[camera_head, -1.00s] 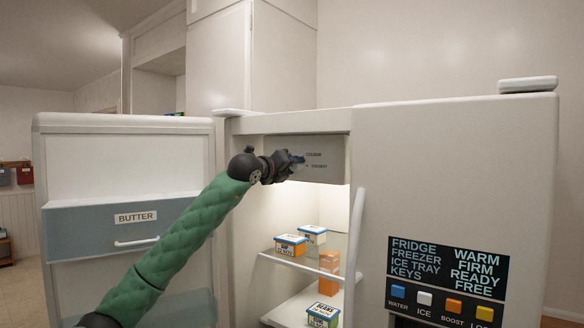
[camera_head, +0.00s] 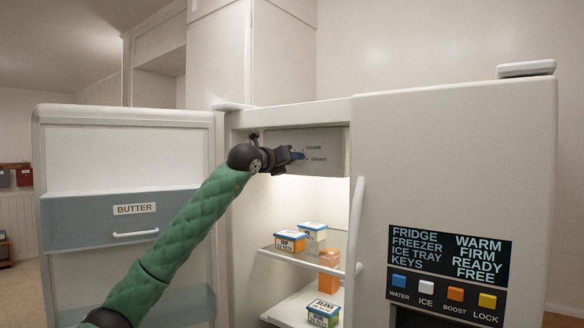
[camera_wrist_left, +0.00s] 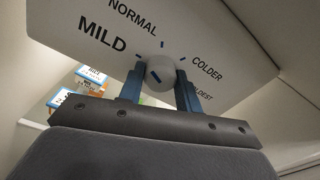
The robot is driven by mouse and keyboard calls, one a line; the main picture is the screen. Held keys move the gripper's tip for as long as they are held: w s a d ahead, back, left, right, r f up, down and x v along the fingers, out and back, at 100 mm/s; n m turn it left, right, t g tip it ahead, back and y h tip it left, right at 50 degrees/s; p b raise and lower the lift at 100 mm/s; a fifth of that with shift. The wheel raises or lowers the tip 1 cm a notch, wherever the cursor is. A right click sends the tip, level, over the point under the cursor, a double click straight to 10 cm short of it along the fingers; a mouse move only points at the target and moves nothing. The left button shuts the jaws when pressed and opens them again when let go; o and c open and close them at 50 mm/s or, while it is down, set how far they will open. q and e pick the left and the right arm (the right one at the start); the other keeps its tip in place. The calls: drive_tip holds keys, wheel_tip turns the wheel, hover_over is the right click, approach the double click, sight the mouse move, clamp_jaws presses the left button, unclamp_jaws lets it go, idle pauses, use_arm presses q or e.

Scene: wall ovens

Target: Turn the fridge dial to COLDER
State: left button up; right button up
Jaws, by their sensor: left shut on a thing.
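The fridge's grey control panel (camera_head: 332,140) sits at the top of the open compartment, and its print also shows in the left wrist view (camera_wrist_left: 215,45). The labels NORMAL, MILD, COLDER and a partly hidden COLDEST ring a round pale dial (camera_wrist_left: 160,77) with a short slanted blue mark. I cannot tell for certain which label the mark points at. My left gripper (camera_head: 297,155) is at the panel. In the left wrist view its two blue fingers (camera_wrist_left: 160,88) are on either side of the dial, shut on it. The head view hides the dial. My right gripper is not in view.
The fridge door with the BUTTER compartment (camera_head: 135,209) stands open at left. A closed door (camera_head: 450,180) with a handle and button panel (camera_head: 445,290) is at right. Labelled food boxes (camera_head: 290,241) stand on the shelves below the panel.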

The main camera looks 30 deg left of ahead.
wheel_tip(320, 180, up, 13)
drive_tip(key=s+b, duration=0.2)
drive_tip(key=b, duration=0.1)
use_arm(q)
drive_tip(key=m+b, duration=0.1)
drive_tip(key=m, duration=1.7)
drive_tip(key=shift+d+m+y+b, duration=0.1)
drive_tip(key=shift+m+y+b, duration=0.2)
drive_tip(key=shift+b, duration=0.1)
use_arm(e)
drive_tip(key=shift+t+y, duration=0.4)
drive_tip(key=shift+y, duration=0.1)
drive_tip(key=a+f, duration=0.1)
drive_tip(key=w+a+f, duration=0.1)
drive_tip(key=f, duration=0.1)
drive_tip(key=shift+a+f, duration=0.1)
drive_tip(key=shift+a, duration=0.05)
use_arm(q)
drive_tip(key=shift+f, duration=0.1)
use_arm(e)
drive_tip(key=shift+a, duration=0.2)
use_arm(q)
drive_tip(key=o, duration=1)
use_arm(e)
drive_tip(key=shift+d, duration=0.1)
use_arm(q)
drive_tip(key=shift+s, duration=0.15)
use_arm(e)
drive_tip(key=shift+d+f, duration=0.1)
